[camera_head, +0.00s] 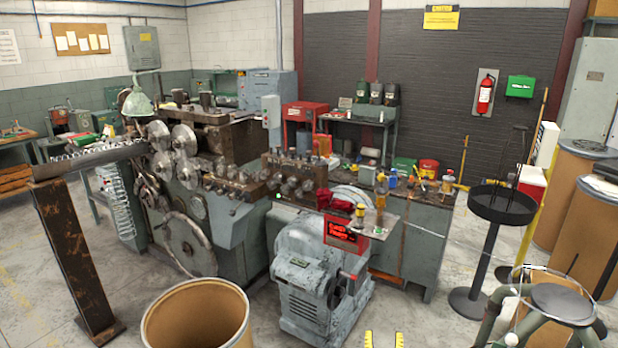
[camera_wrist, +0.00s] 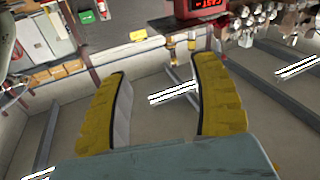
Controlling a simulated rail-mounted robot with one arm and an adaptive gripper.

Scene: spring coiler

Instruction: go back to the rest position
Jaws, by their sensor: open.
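My gripper (camera_head: 384,340) shows at the bottom edge of the head view as two yellow fingertips, apart from each other. In the wrist view my gripper (camera_wrist: 157,68) has its two yellow fingers spread wide, with nothing between them. The gripper is in front of the grey motor housing (camera_head: 312,280) of the spring coiler in the head view, apart from it. The large green-grey spring coiler (camera_head: 232,232) stands left of centre. Most of my gripper is hidden below the head view's edge.
A brown drum (camera_head: 197,318) stands at the lower left, and a green stool (camera_head: 562,302) at the lower right. A round black tray stand (camera_head: 502,205) is on the right. A red display (camera_head: 346,232) sits above the motor housing. Floor between housing and stool looks clear.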

